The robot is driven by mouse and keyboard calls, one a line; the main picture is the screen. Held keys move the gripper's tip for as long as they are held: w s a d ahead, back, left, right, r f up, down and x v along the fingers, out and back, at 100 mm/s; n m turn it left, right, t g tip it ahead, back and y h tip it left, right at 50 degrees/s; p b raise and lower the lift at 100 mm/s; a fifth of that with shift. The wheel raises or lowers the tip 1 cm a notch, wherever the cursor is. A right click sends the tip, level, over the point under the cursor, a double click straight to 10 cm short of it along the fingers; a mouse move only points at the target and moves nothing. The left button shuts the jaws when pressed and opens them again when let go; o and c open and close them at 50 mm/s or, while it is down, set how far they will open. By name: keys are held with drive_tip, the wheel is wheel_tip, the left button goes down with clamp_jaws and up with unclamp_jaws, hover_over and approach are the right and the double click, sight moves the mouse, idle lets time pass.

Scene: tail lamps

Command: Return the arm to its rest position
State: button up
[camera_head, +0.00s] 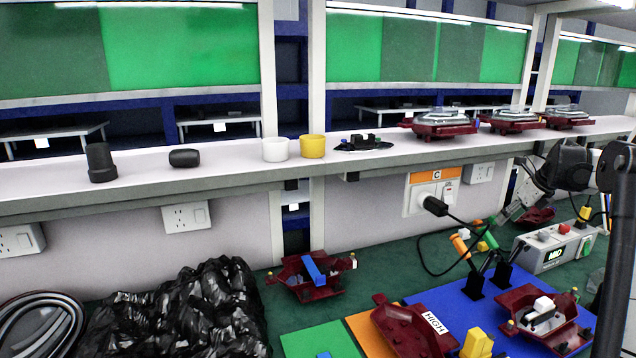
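My arm comes in at the right edge, with a dark link running down the picture. Its black wrist end is bent over the workbench in front of the shelf's right part. My gripper (516,208) appears as grey finger parts pointing down and left, above the green bench top. It is small and partly dark, so I cannot tell whether it is open or shut. I see nothing clearly held in it. A dark red lamp housing (537,217) lies just behind and below it.
The green bench holds red lamp housings (310,277), a blue mat (455,310), a tester box (553,250), a cable and black plastic bags (185,310). The white shelf (225,160) above carries cups and several finished-looking lamps (440,123). Its front edge is near my wrist.

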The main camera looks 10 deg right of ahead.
drive_tip(key=s+a+r+n, duration=0.3)
drive_tip(key=s+a+n, duration=0.15)
drive_tip(key=a, duration=0.45)
drive_tip(key=s+a+r+n+h, duration=0.1)
drive_tip(key=s+a+r+n, duration=0.25)
drive_tip(key=a+n, duration=0.45)
drive_tip(key=s+a+r+n, duration=0.25)
drive_tip(key=s+a, duration=0.25)
drive_tip(key=a, duration=0.6)
drive_tip(key=s+a+f+n+p, duration=0.1)
drive_tip(key=s+a+f+n, duration=0.3)
drive_tip(key=s+a+n, duration=0.4)
drive_tip(key=s+a+f+n+t+p, duration=0.1)
drive_tip(key=s+a+f+n, duration=0.4)
drive_tip(key=s, duration=1)
drive_tip(key=shift+s+a+f+n+t, duration=0.15)
drive_tip(key=shift+s+a+n+t, duration=0.2)
drive_tip(key=shift+a+n, duration=1.8)
drive_tip(key=shift+d+n, duration=0.35)
